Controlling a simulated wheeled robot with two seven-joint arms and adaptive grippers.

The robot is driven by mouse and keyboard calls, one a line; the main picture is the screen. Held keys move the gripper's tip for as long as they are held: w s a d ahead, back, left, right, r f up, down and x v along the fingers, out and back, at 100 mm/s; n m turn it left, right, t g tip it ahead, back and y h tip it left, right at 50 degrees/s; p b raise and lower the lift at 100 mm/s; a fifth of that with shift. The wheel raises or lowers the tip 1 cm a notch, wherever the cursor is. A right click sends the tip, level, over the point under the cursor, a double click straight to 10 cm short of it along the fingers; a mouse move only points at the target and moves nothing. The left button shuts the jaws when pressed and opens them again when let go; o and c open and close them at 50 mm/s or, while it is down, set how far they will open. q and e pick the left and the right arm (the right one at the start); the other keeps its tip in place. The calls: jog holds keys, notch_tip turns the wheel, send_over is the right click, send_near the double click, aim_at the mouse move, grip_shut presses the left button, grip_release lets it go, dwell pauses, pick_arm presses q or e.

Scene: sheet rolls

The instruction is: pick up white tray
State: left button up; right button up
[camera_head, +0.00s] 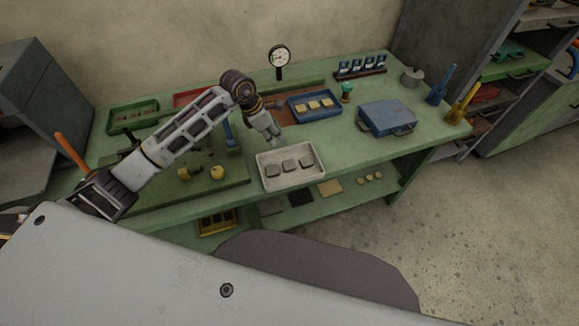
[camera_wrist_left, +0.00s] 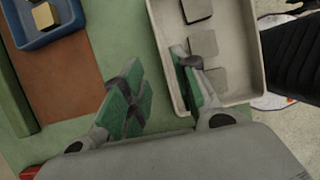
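The white tray (camera_head: 297,179) lies flat near the front edge of the green workbench, with three grey square pieces (camera_head: 289,166) in it. My left gripper (camera_head: 273,139) is at the tray's back rim, fingers pointing down. In the left wrist view the gripper (camera_wrist_left: 160,78) is open, with green pads. One finger overlaps the inside of the white tray (camera_wrist_left: 236,42) and the other is outside, over the bench, so the tray's near wall runs between them. I cannot tell whether a pad touches the wall. My right gripper is not in view.
A blue tray (camera_head: 294,112) with yellowish pieces is behind the white tray. A blue case (camera_head: 387,119) lies to the right, a dial gauge (camera_head: 279,57) stands at the back. Yellow round parts (camera_head: 217,172) are to the left. Bench between tray and case is clear.

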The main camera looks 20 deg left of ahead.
aim_at(284, 148)
pick_arm(q)
jog(key=shift+x, duration=1.05)
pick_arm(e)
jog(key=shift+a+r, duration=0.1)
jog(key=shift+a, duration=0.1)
pick_arm(q)
jog(key=shift+p+x, duration=0.55)
jog(key=shift+x, duration=1.05)
jog(key=shift+d+f, duration=0.3)
jog(key=shift+f, duration=0.65)
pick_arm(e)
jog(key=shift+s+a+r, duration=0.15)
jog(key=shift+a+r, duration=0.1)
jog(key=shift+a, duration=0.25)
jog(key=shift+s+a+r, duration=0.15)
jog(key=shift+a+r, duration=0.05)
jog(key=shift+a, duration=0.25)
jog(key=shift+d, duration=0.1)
